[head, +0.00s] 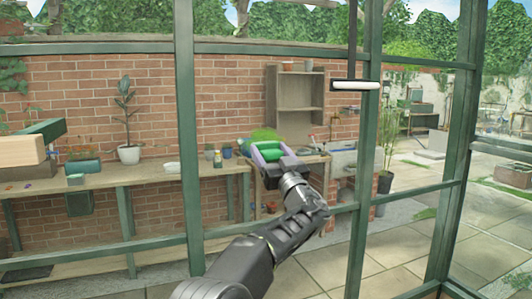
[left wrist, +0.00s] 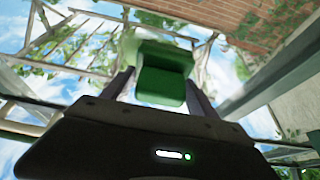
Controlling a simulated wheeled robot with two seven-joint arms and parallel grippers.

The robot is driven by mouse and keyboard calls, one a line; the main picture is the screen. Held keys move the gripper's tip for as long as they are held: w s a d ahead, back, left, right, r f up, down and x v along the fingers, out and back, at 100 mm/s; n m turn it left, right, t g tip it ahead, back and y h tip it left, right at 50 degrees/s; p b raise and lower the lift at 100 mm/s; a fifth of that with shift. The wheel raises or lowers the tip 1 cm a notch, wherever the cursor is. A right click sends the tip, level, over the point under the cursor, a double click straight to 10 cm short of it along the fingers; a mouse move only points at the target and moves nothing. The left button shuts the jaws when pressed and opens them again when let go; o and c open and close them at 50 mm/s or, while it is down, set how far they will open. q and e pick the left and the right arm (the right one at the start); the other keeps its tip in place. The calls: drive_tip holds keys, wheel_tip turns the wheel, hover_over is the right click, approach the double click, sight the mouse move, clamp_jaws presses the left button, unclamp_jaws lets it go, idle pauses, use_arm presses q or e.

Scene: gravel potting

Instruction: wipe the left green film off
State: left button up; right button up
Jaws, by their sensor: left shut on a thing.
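My left gripper (head: 267,154) is raised at the middle of the head view, in front of the glazed frame. It is shut on a green block-like pad (head: 270,146). In the left wrist view the dark green pad (left wrist: 162,86) sits between the two fingers. A brighter green patch (head: 263,134), which looks like the green film, shows just above and behind the pad. I cannot tell whether pad and patch touch. The gripper hides part of the area behind it. My right gripper is not in view.
Dark green frame posts (head: 189,130) stand left and right of my arm. A white bar-like handle (head: 355,85) is on the right post. A wooden bench (head: 150,175) with pots runs along the brick wall, beside a shelf unit (head: 297,95). A beam end (head: 22,151) juts in at left.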

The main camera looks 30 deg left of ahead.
use_arm(q)
drive_tip(key=shift+w, duration=0.1)
drive_tip(key=shift+w+d+p, duration=0.3)
drive_tip(key=shift+w+d, duration=0.25)
drive_tip(key=shift+w, duration=0.2)
drive_tip(key=shift+w+d+p, duration=0.25)
drive_tip(key=shift+w+d, duration=0.3)
drive_tip(key=shift+w, duration=0.15)
drive_tip(key=w+p, duration=0.1)
drive_tip(key=w+d+p, duration=0.1)
drive_tip(key=p, duration=0.1)
drive_tip(key=shift+w+d+r, duration=0.2)
drive_tip(key=shift+w+d, duration=0.05)
drive_tip(key=shift+d, duration=0.05)
drive_tip(key=shift+w+d+f, duration=0.15)
drive_tip(key=shift+w+f, duration=0.05)
drive_tip(key=shift+r, duration=0.1)
drive_tip(key=shift+o, duration=0.2)
drive_tip(key=shift+w+d+r+p, duration=0.1)
drive_tip(key=shift+r+p, duration=0.25)
drive_tip(key=shift+r, duration=0.45)
drive_tip(key=shift+c, duration=0.2)
